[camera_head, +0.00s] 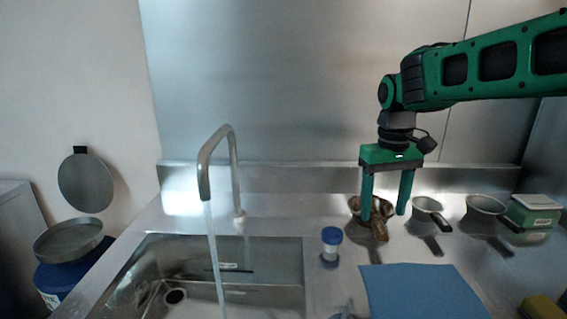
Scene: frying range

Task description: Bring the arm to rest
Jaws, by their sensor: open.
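My arm (490,68) comes in from the upper right and is green and black. My gripper (385,212) hangs from it with its two green fingers pointing down, apart from each other. The fingertips are in front of or over a small brownish metal pan (356,204) at the back of the steel counter. The fingers hide part of this pan. I see nothing clasped between the fingers. Whether a fingertip touches the pan or its handle, I cannot tell.
Two small pans (427,204) (486,204) and a green-white box (534,210) stand to the right. A blue-lidded jar (331,236) and a blue mat (424,291) lie nearer. Water runs from the faucet (205,165) into the sink (262,295) at left.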

